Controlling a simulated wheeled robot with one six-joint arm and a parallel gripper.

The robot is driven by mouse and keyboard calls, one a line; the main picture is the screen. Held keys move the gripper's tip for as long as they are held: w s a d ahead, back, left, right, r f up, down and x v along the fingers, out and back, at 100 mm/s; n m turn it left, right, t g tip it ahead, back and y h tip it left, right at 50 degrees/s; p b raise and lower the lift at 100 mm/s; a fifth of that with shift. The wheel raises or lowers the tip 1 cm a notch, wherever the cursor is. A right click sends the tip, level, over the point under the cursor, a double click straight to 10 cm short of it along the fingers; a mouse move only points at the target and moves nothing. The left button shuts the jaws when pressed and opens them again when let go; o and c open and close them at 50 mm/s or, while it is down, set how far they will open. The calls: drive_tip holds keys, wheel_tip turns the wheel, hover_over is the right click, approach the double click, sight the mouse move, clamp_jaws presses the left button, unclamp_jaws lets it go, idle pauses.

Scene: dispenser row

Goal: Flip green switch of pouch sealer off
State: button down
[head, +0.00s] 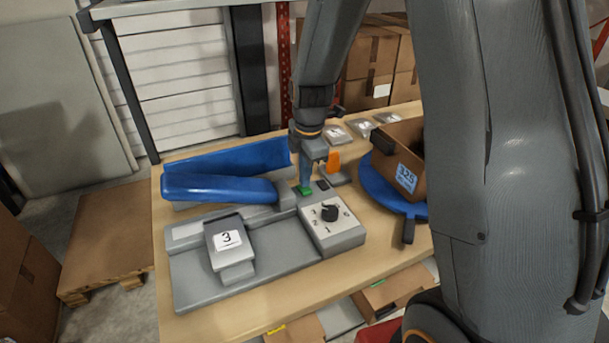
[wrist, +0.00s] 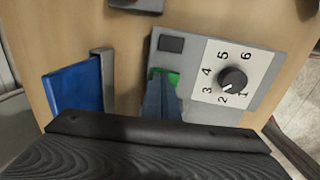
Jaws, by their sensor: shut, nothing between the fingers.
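The pouch sealer (head: 263,262) is a grey machine on the wooden table, with a blue arm (head: 218,188) and a numbered dial (head: 329,213). Its green switch (head: 305,192) is on the grey control box, behind the dial, beside a dark switch (head: 322,185). My gripper (head: 305,184) is shut and empty, pointing down with its tips at the green switch. In the wrist view, the tips of my gripper (wrist: 163,82) cover part of the green switch (wrist: 174,77). I cannot tell whether they touch it or which way it is tilted.
An orange piece (head: 333,160) stands close behind my gripper. A blue round platform (head: 377,186) with a cardboard box (head: 402,165) is to the right. A block marked 3 (head: 228,240) sits on the sealer's left front. Small flat packets (head: 360,127) lie at the back.

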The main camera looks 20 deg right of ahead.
drive_tip(key=shift+w+r+p, duration=0.1)
drive_tip(key=shift+r+p, duration=0.3)
drive_tip(key=shift+r, duration=0.15)
wheel_tip(320, 180, up, 13)
drive_tip(key=w, duration=0.2)
drive_tip(key=shift+w+a+f+b, duration=0.15)
drive_tip(key=shift+w+a+b, duration=0.1)
drive_tip(key=shift+b, duration=0.2)
